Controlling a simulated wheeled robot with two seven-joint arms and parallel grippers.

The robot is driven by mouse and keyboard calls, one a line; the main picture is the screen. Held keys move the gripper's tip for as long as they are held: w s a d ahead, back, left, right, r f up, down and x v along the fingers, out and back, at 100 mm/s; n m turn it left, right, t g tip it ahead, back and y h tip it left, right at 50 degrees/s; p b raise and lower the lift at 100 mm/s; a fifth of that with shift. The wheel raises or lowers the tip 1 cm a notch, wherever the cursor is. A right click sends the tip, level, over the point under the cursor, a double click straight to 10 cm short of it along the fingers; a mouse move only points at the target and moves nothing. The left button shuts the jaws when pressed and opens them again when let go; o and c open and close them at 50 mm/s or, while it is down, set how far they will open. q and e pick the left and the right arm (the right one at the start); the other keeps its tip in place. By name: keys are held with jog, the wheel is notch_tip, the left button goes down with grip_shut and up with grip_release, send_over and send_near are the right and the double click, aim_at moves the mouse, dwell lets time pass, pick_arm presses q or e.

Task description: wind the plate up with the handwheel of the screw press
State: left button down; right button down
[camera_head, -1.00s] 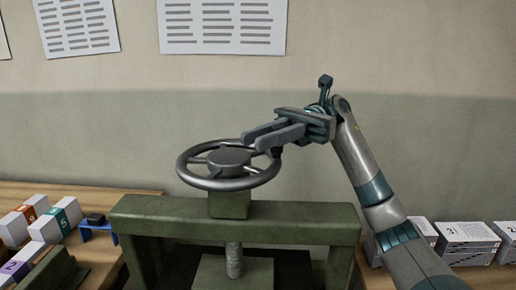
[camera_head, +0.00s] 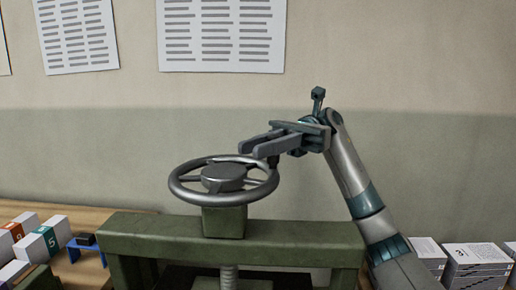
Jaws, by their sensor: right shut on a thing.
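The dark metal handwheel (camera_head: 223,199) lies flat on top of the green screw press (camera_head: 130,238). Its hub and spokes show clearly. My right gripper (camera_head: 250,151) comes in from the right and is shut on the handwheel at the right back of its rim, where a small dark knob shows under the fingers. The fingers hide part of the grip. The threaded screw (camera_head: 229,274) shows below the crossbeam at the bottom edge. My left gripper is not in view.
Numbered boxes (camera_head: 45,240) and a small blue stand (camera_head: 87,247) are on the wooden table at the left. Printed sheets (camera_head: 222,35) hang on the wall behind. The space above the wheel is free.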

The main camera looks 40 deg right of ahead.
jog(key=shift+d+r, duration=0.15)
jog(key=shift+r, duration=0.05)
jog(key=c, duration=1.8)
grip_release()
jog(key=shift+o, duration=1.1)
jog(key=shift+s+d+f, duration=0.15)
jog(key=shift+d, duration=0.15)
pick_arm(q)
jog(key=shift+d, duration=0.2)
pick_arm(e)
jog(key=shift+a, duration=0.1)
